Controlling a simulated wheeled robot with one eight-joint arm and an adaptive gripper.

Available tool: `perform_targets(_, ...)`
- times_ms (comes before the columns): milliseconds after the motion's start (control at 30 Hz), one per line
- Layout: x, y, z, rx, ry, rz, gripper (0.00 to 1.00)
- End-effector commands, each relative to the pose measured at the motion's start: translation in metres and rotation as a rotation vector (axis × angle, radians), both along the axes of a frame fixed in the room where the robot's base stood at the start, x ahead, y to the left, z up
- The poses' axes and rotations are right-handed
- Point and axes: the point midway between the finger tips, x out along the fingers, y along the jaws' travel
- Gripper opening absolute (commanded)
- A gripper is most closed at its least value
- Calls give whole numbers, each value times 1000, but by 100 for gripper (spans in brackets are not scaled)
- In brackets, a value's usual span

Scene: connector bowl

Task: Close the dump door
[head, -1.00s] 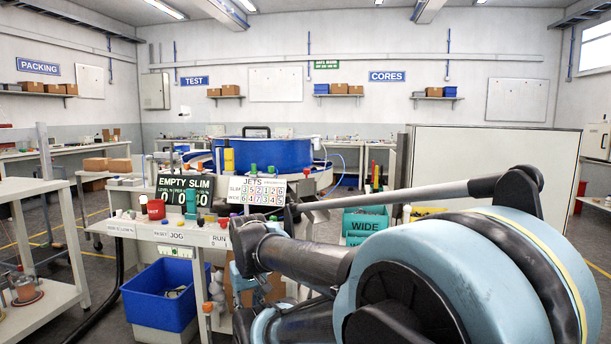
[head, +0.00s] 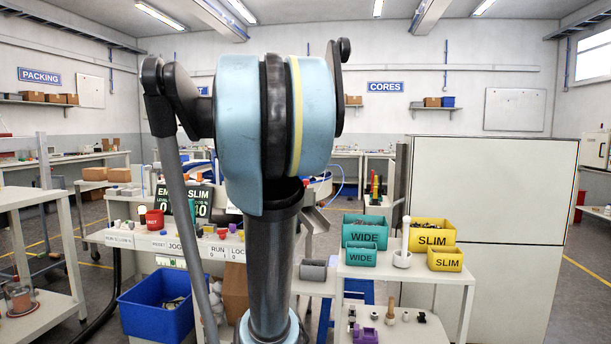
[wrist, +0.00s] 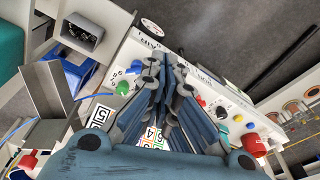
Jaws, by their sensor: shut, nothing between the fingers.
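I cannot pick out the dump door for certain in either view. A grey metal chute (head: 312,212) shows just right of my arm in the head view. Bent grey sheet metal (wrist: 46,92) stands at the left of the wrist view, apart from my gripper. My gripper (wrist: 164,70) is shut and empty in the wrist view, over the control panel (wrist: 215,85) with its coloured knobs. In the head view my raised arm hides the gripper and most of the blue bowl.
A blue bin (head: 158,302) stands on the floor at left. Green WIDE bins (head: 366,218) and yellow SLIM bins (head: 432,224) stand on a white table at right. A large pale panel (head: 495,190) stands behind.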

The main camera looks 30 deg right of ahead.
Motion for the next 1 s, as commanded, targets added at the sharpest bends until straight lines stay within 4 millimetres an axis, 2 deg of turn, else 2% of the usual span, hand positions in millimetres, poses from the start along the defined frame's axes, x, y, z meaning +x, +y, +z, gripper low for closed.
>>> perform_targets(33,14,-12,17,2,3,-22,0)
perform_targets(200,51,-48,65,12,13,-87,0)
perform_targets(500,108,-124,135,29,27,-202,0)
perform_targets(800,147,-207,185,47,40,-310,0)
perform_targets(1000,157,-245,201,55,46,-358,0)
